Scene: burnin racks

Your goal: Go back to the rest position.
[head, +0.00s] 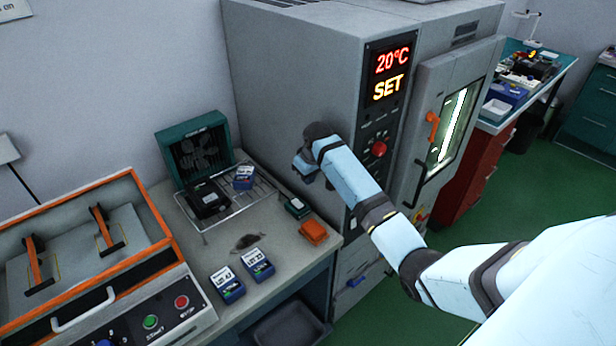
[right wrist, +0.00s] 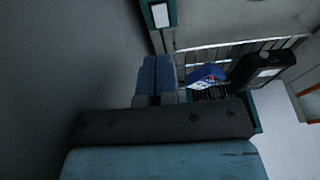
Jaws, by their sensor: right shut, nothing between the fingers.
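My right gripper (head: 304,172) is beside the left side wall of the grey oven (head: 285,70), above the bench (head: 190,265). It is shut and empty. In the right wrist view its two blue-grey fingers (right wrist: 154,76) lie together with nothing between them. My right arm comes in from the lower right and passes in front of the oven's control panel. My left gripper is not in view.
A wire rack (head: 265,192) on the bench holds a black unit and a blue box (head: 243,177), near a green fan box (head: 194,148). An orange block (head: 313,232), two labelled boxes (head: 227,284) and an orange-edged machine (head: 160,215) are also there. The oven door (head: 450,120) has an orange handle.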

